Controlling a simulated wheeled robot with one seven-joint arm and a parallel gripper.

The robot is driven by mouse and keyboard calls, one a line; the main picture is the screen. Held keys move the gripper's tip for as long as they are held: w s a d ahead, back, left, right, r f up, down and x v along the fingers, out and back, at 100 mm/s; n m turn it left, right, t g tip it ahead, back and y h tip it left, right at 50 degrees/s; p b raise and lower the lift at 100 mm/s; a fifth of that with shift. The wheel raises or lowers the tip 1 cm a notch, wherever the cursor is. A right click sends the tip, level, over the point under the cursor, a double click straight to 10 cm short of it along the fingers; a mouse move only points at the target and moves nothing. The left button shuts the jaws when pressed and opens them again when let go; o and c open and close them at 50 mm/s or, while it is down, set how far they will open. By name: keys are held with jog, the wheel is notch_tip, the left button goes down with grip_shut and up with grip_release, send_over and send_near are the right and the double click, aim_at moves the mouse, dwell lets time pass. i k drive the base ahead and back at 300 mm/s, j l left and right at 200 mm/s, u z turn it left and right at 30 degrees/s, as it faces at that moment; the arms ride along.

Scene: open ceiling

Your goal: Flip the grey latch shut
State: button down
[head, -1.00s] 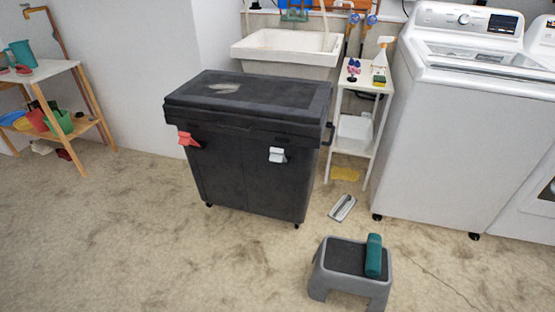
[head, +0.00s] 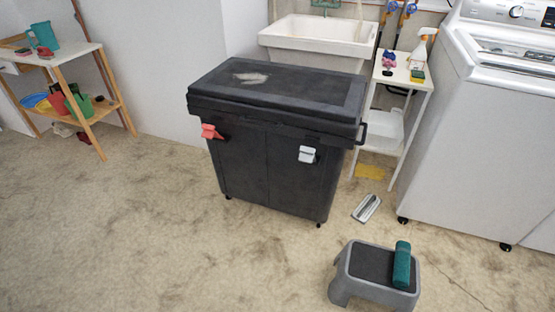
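The grey latch (head: 307,154) is a pale grey-white tab on the right part of the front of a large black lidded bin (head: 240,175). It sticks out from the front just below the lid rim. A red latch (head: 211,131) sits on the left part of the same front and also juts outward. The black lid (head: 285,88) lies down flat on the bin and has a pale smudge on top. My gripper is not in the head view.
A grey step stool (head: 372,270) with a teal roll (head: 402,265) stands in front, to the right. A flat grey tool (head: 366,208) lies on the floor beside the bin. A washer (head: 460,130) and white shelf (head: 407,85) stand right. Floor before the bin is clear.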

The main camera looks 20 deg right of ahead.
aim_at(307, 155)
jog(key=i+l+u, duration=0.25)
jog(key=i, duration=0.25)
jog(key=i+l+u, duration=0.3)
jog(key=i+l, duration=0.05)
jog(key=i, duration=0.1)
